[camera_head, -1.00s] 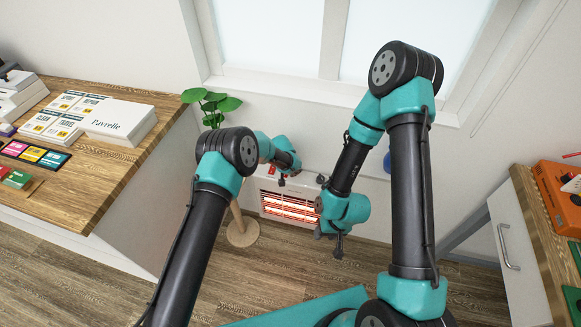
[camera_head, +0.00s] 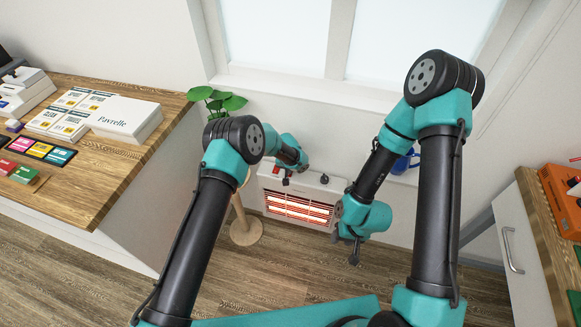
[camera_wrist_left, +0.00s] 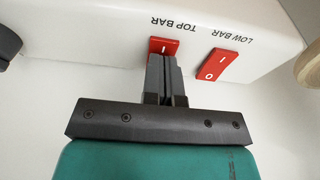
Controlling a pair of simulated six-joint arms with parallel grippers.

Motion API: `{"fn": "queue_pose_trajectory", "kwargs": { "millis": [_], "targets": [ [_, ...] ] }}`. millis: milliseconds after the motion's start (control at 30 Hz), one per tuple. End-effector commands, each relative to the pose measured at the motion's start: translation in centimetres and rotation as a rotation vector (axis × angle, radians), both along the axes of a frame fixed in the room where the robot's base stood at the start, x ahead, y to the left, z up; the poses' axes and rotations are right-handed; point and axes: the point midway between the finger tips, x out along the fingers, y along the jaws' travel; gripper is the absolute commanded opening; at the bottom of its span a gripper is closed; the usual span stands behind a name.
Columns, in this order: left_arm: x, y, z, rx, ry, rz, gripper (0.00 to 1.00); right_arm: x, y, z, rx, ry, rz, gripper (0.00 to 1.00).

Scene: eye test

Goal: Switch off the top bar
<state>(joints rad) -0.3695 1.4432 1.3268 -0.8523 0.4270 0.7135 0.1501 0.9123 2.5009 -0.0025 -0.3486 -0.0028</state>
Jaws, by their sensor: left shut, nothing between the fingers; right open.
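The white heater (camera_head: 264,190) stands low against the wall, its bars (camera_head: 300,208) glowing orange. In the left wrist view, the red rocker switch (camera_wrist_left: 163,45) labelled TOP BAR, upside down, shows its I mark. The other end of that switch is hidden behind my left fingertips. My left gripper (camera_wrist_left: 163,59) is shut and empty, its tips right at the switch; I cannot tell whether they press it. It also shows over the heater's top in the head view (camera_head: 286,180). My right gripper (camera_head: 355,252) is open and empty, low beside the heater's right end.
The red LOW BAR switch (camera_wrist_left: 217,65) is close on the right in the wrist view. A dark knob (camera_head: 324,179) is on the heater's top. A plant (camera_head: 216,101) on a wooden stand (camera_head: 243,231) is at left. A blue object (camera_head: 405,162) is behind my right arm.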

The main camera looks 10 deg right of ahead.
Motion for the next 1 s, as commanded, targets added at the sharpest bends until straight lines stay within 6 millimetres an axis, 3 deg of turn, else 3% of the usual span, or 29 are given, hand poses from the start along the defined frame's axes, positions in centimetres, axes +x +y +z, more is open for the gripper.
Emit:
{"fn": "queue_pose_trajectory", "kwargs": {
  "millis": [533,1000],
  "targets": [
    [-0.3,0.0,0.6,0.000,0.002,-0.001,0.00,0.0,0.0,0.0,0.000,0.000,0.000,0.43],
    [-1.9,0.1,7.3,0.001,0.002,-0.009,0.00,0.0,0.0,0.0,0.000,0.000,0.000,0.43]
  ]
}}
